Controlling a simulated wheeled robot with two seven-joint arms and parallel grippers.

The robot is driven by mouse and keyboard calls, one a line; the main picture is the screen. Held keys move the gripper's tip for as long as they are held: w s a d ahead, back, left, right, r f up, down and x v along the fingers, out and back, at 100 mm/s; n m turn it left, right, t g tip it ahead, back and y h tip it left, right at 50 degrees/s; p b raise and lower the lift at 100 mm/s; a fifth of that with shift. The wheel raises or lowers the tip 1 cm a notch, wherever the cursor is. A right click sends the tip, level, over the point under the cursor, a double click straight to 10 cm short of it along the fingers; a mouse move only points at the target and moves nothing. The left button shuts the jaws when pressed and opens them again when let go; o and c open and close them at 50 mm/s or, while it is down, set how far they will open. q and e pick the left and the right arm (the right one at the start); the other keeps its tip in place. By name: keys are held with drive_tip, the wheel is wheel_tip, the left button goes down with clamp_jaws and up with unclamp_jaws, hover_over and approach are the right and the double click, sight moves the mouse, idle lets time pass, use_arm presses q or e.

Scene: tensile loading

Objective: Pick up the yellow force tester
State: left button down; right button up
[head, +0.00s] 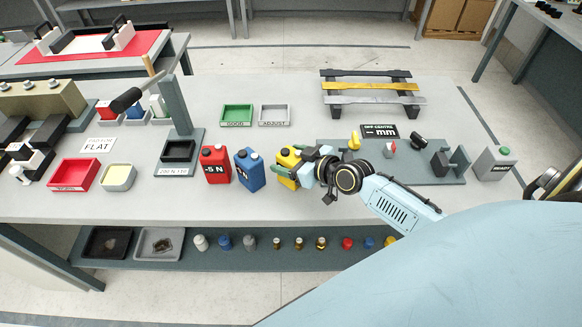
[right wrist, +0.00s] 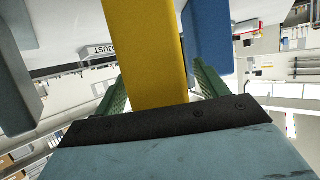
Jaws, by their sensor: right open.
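The yellow force tester (head: 286,163) stands upright on the grey bench, to the right of a blue tester (head: 250,170) and a red one (head: 216,164) marked "-5 N". My right gripper (head: 293,168) is at the yellow tester, coming in from the right and covering part of it. In the right wrist view, the open green fingers (right wrist: 162,88) stand on either side of the yellow body, with gaps visible at both sides. The blue tester (right wrist: 208,35) is just beyond the right-hand finger there.
A stand with a dark base (head: 180,152) is left of the red tester. Green (head: 237,112) and grey (head: 274,113) trays lie behind the testers. A dark fixture plate (head: 440,170) with small parts lies under and beyond my right arm. A lower shelf (head: 330,262) holds several small weights.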

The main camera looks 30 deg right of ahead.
drive_tip(key=shift+c, duration=0.4)
drive_tip(key=c, duration=1.2)
